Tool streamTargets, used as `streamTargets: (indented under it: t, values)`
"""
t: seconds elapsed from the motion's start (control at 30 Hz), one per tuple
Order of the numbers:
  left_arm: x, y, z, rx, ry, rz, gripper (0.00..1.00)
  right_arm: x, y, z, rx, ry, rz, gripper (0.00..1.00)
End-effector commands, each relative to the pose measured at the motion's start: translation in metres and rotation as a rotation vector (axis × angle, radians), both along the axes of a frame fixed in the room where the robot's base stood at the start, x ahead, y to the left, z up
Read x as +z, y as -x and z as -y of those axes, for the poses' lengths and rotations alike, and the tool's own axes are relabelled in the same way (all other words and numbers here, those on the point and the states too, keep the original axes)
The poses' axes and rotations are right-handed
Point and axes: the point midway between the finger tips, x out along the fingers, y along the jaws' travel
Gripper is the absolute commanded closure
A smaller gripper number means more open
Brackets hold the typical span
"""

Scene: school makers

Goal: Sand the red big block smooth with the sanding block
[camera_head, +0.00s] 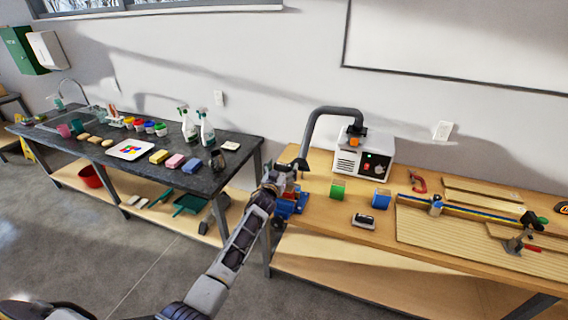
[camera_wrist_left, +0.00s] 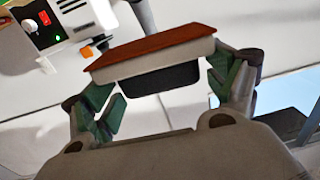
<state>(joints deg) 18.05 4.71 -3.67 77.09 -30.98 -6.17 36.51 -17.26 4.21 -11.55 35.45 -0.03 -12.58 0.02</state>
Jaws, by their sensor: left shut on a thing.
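My left gripper (camera_head: 284,180) is over the left end of the wooden bench, at a blue vise (camera_head: 291,206). In the left wrist view the gripper (camera_wrist_left: 165,88) is shut on the dark grip of a pale block with a flat reddish-brown face (camera_wrist_left: 150,46); it looks like the sanding block. The reddish-brown face points away from the gripper. In the head view a small reddish patch shows by the gripper and vise; I cannot tell whether it is the red big block or the sanding block's face. My right gripper is not in view.
A white machine (camera_head: 364,152) with a grey hose is behind. A black table (camera_head: 130,178) with bottles and sponges stands left.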

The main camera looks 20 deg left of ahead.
Motion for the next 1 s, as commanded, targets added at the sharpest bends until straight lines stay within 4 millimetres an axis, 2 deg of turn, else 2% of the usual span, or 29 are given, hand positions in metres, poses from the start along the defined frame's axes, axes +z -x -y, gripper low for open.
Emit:
streamTargets:
  t: [0.4, 1.0]
  values:
    - [0.008, -0.001, 0.009, -0.050, -0.002, 0.003, 0.40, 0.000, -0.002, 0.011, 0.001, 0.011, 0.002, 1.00]
    - [0.006, 0.000, 0.010, -0.054, -0.001, 0.002, 0.40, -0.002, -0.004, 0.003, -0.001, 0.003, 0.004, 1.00]
